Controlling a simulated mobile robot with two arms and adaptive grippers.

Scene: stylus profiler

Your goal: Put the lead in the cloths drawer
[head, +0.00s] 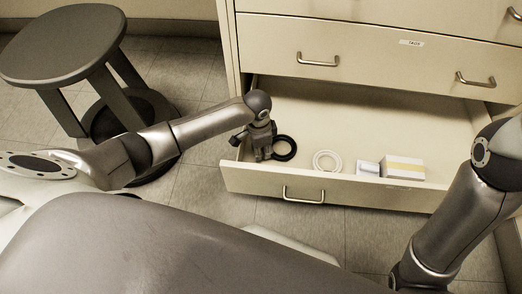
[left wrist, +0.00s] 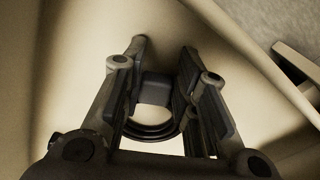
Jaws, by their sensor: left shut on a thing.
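The lead, a black coiled ring (head: 285,148), is inside the open bottom drawer (head: 262,184), near its left front corner. My left gripper (head: 263,153) reaches down into this drawer and is shut on the lead at the ring's left side. In the left wrist view the lead (left wrist: 150,133) shows as a dark loop with a thicker dark block between the two fingers (left wrist: 155,90). I cannot tell whether the lead touches the drawer floor. My right arm shows at the right, with its gripper out of view.
A shut, labelled drawer (head: 375,60) is above. A dark round stool (head: 62,47) stands at left. The drawer's back is clear.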

